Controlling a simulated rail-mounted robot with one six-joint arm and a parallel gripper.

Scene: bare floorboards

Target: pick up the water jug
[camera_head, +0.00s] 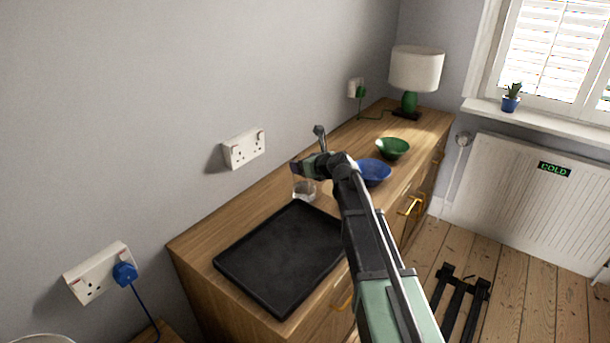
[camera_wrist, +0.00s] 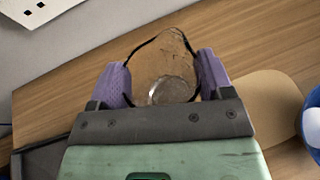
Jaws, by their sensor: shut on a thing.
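The water jug is a clear, see-through vessel (camera_wrist: 165,62) with a dark outline in the wrist view. It sits between the two purple fingers of my gripper (camera_wrist: 163,80), which are shut on its sides. In the head view the jug (camera_head: 304,190) shows as a small clear shape under my gripper (camera_head: 308,166), near the far corner of the black tray. My gripper and arm hide part of it there. I cannot tell whether its base touches the wooden top.
The wooden dresser (camera_head: 215,234) stands against the wall. The black tray (camera_head: 282,255) lies on its near part. A blue bowl (camera_head: 375,172), a green bowl (camera_head: 393,148) and a lamp (camera_head: 415,72) stand beyond my gripper. A wall socket (camera_head: 244,149) is close behind.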

